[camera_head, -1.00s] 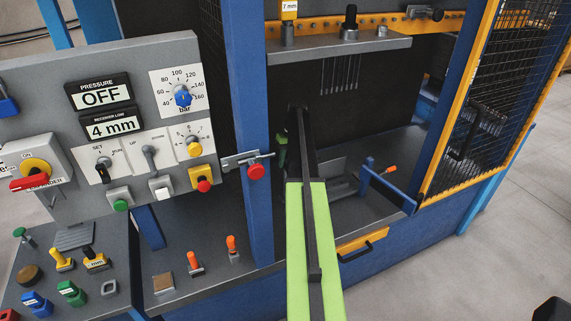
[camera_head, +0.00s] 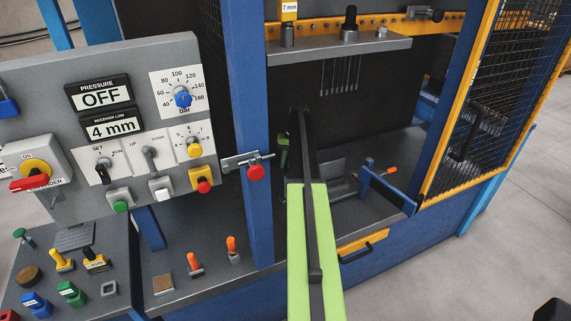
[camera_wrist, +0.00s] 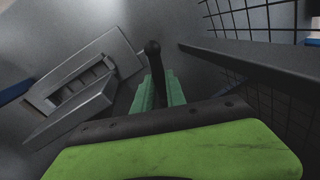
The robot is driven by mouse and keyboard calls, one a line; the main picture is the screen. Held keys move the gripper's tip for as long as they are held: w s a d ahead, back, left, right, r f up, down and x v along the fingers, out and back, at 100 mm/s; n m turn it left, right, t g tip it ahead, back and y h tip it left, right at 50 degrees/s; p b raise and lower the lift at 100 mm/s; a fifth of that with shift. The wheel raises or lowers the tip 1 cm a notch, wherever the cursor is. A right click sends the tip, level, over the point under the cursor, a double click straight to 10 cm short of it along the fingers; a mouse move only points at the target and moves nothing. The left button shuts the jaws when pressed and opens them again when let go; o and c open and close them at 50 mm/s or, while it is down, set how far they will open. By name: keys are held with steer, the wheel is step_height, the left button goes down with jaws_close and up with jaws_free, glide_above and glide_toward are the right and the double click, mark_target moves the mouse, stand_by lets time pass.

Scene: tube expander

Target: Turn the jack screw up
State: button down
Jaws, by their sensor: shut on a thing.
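My gripper (camera_wrist: 156,88) has teal fingers, shut on a dark handle with a rounded end (camera_wrist: 152,48), which appears to be part of the jack screw. The rounded end stands above the fingers in the wrist view; the lower part is hidden by the fingers and my wrist. In the head view my gripper (camera_head: 283,154) shows only as a small green patch left of my dark arm link, low inside the machine bay. The handle cannot be made out there, and my arm hides much of that area.
A grey slotted block (camera_wrist: 85,88) lies left of the fingers. A grey bar (camera_wrist: 250,62) runs close on the right. In the head view, a blue post (camera_head: 256,130) stands left of my arm, a grey shelf (camera_head: 340,48) above, and a mesh door (camera_head: 487,95) right.

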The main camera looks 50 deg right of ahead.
steer(key=m, duration=0.5)
steer(key=shift+a+m+t+h, duration=0.2)
steer(key=shift+m+t+h, duration=0.1)
steer(key=shift+t+h, duration=0.1)
steer(key=m+h, duration=0.1)
steer(key=m, duration=0.3)
steer(key=shift+m, duration=0.7)
steer(key=c, duration=1.4)
jaws_free()
steer(key=shift+o, duration=0.2)
